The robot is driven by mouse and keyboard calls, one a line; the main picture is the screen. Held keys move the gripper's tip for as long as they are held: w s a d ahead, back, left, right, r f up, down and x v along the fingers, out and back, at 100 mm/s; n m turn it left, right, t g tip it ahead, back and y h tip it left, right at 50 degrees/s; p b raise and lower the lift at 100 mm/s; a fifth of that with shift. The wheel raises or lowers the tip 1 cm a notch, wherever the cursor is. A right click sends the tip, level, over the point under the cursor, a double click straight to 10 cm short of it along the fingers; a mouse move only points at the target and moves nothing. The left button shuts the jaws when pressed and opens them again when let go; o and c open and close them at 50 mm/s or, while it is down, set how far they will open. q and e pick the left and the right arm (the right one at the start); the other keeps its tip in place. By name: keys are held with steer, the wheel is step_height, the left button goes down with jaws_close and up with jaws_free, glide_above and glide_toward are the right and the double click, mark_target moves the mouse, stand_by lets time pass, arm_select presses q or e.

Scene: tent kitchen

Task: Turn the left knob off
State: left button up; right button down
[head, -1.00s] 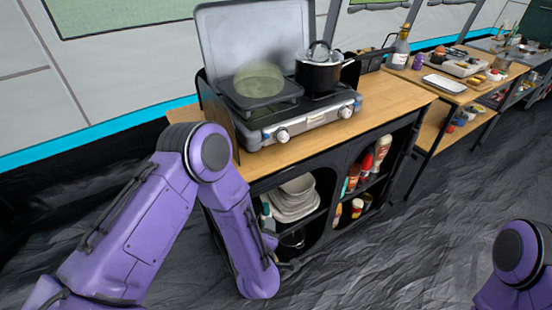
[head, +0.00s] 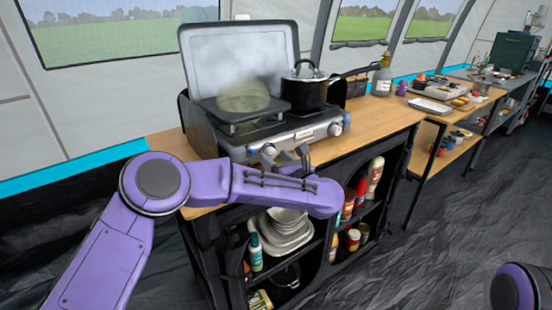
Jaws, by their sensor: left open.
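The camping stove (head: 238,148) stands on the wooden counter with its lid up. Its left knob (head: 268,151) is on the front panel, with a pale face and dark surround. The right knob (head: 335,129) is farther right on the same panel. My left gripper (head: 288,157) is open and empty, just right of the left knob in the picture. I cannot tell whether a finger touches the knob. My left forearm hides part of the counter's front edge. Only a link of my right arm shows at the lower right; its gripper is out of view.
A dark pot (head: 306,90) with a lid sits on the right burner. A greenish translucent disc (head: 243,97) shows above the left burner. Bowls (head: 285,232) and bottles fill the shelves below. The counter right of the stove (head: 385,112) is mostly clear.

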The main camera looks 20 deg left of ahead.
arm_select(q)
steer(key=shift+w, duration=0.1)
steer(key=c, duration=1)
steer(key=shift+c, duration=0.2)
